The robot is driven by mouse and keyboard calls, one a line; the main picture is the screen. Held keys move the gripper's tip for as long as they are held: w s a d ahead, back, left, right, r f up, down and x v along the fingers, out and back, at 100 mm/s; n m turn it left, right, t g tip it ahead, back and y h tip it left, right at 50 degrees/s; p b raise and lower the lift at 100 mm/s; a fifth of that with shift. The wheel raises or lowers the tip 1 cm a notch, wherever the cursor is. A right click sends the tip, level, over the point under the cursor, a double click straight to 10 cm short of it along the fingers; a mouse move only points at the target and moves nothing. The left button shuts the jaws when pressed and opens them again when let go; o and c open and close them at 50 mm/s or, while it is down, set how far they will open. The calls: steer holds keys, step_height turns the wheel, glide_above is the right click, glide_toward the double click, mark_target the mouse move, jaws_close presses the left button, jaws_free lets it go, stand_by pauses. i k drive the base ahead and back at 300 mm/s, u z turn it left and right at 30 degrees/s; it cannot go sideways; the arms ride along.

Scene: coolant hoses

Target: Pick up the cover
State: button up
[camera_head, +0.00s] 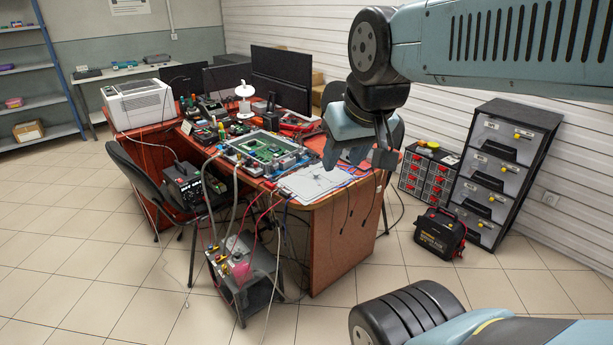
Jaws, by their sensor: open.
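A pale grey flat plate (300,191) lies on the near right corner of the red-brown desk, with small dark details on top; it may be the cover, but I cannot tell for certain. Beside it to the left, a tray-like frame holds a green circuit board (264,147), with hoses and cables at its near edge. My gripper (358,161) points down at the desk's right end, to the right of the plate in the picture. Its jaws are apart, with nothing visible between them. Its height above the desk is hard to judge.
The desk (340,240) carries monitors, a printer (138,103) and tools. A small cart (242,280) with hoses stands in front, and a black chair (150,190) at the left. Drawer units (500,170) and a black case (440,233) stand right. The near floor is mostly clear.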

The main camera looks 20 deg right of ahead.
mark_target(306, 189)
steer(key=u, duration=0.1)
steer(key=i, duration=1)
steer(key=z, duration=0.1)
